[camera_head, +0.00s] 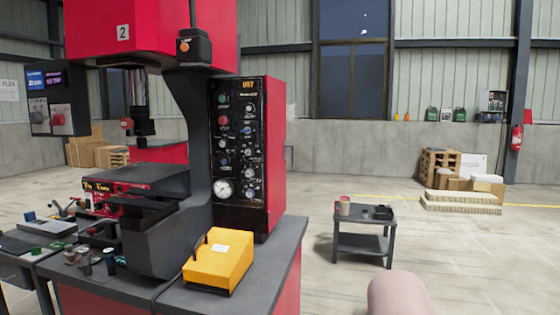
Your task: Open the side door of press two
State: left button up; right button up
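Press two (150,30) stands at the left, red and black, with a "2" plate (123,32) on its head. Its black control panel (238,150) has dials, knobs and a gauge and faces me. The cabinet's red side (271,155) shows as a narrow strip at the panel's right. I cannot tell whether this side is the door, and I see no handle or open gap on it. Neither of my grippers is in view.
A yellow box (217,262) sits on the press's dark base top (262,262). A small dark two-shelf table (364,243) stands to the right. Cartons and pallets (462,180) lie by the back wall. Floor between the press and the small table is clear.

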aim_at(275, 145)
jog(key=i+l, duration=0.2)
jog(key=i, duration=0.25)
jog(key=i+l, duration=0.2)
jog(key=i, duration=0.25)
jog(key=i+l+z, duration=0.1)
jog(key=i, duration=0.35)
jog(key=l, duration=0.1)
